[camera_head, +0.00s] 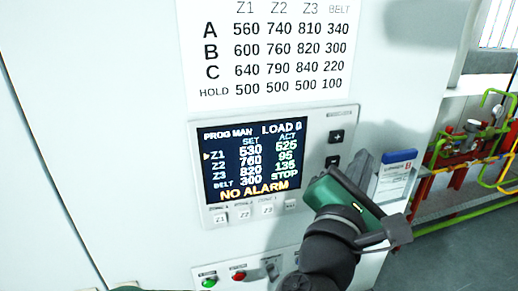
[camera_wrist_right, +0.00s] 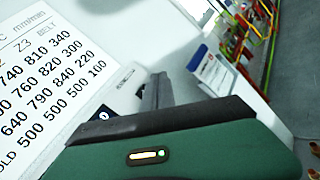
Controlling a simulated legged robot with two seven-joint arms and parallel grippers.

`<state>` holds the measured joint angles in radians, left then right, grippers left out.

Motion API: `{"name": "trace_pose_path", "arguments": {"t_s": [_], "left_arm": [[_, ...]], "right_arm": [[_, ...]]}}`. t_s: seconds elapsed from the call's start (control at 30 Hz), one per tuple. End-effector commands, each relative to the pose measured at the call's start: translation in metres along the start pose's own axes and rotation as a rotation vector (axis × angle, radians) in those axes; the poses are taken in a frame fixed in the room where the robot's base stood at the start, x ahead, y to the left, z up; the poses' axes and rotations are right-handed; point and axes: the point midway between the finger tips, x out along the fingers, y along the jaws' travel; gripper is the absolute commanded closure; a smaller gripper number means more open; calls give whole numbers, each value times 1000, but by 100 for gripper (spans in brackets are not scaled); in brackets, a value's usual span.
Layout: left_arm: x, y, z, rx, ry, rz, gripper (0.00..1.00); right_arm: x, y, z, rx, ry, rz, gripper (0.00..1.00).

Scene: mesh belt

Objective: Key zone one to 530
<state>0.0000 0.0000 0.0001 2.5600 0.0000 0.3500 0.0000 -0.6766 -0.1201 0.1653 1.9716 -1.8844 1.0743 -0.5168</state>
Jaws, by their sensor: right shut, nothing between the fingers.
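The controller panel (camera_head: 325,118) is on the pale cabinet front. Its screen (camera_head: 254,158) reads PROG MAN, LOAD 0. The Z1 row has the cursor mark, with SET 530 and ACT 525. Z2 reads set 760, Z3 820, belt 300 with STOP, and NO ALARM below. A plus key (camera_head: 336,136) and a minus key (camera_head: 332,162) sit right of the screen. Keys Z1 (camera_head: 220,217), Z2 (camera_head: 243,213) and Z3 (camera_head: 267,209) lie below. My right gripper (camera_head: 362,163) is shut and empty, just right of the minus key; contact cannot be told. It also shows in the wrist view (camera_wrist_right: 156,92).
A printed recipe chart (camera_head: 270,50) is above the panel. A blue-and-white card holder (camera_head: 397,175) stands close right of my gripper. Green (camera_head: 209,282) and red (camera_head: 238,275) buttons are below. Red and yellow pipework (camera_head: 470,145) is at far right.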

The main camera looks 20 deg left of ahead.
Motion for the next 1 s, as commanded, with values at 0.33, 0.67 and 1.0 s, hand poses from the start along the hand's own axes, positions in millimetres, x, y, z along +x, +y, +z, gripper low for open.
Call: {"name": "trace_pose_path", "arguments": {"t_s": [0.33,0.67,1.0], "left_arm": [[0,0,0,0,0,0,100],[0,0,0,0,0,0,100],[15,0,4,0,0,0,100]], "right_arm": [[0,0,0,0,0,0,100],[0,0,0,0,0,0,100],[11,-104,-62,106,141,-253,100]]}}
